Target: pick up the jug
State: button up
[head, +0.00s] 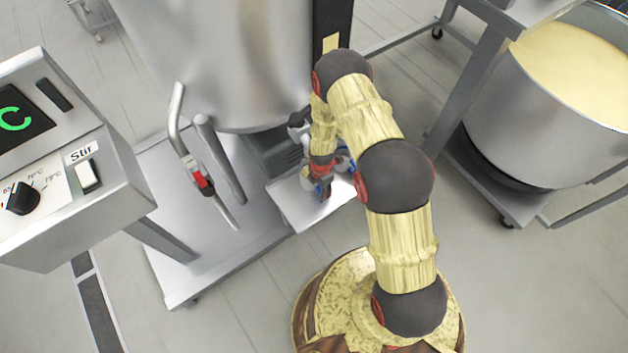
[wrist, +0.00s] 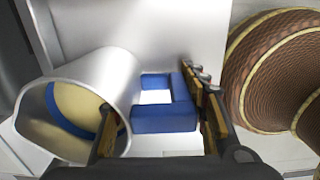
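The jug (wrist: 62,88) is a silver metal cylinder with a blue band inside and pale yellow contents, at the left of the wrist view. Its square blue handle (wrist: 165,118) sticks out to the right. My gripper (wrist: 160,128) is open, with one finger on each side of the handle. The right finger is close to the handle's outer side; I cannot tell whether it touches. The left finger overlaps the jug's near side in the picture. In the head view my gripper (head: 324,186) is low over a pale metal shelf (head: 290,208), and the jug is mostly hidden there.
A large steel kettle (head: 225,60) stands behind the shelf. A control box (head: 90,200) with a Stir switch is at the left, near a lever valve (head: 200,181). A big pot (head: 545,130) of pale yellow liquid sits on a cart at the right. The floor at lower right is clear.

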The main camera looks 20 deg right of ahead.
jog(key=shift+s+f, duration=0.1)
jog(key=shift+s, duration=0.1)
jog(key=c, duration=1)
grip_shut()
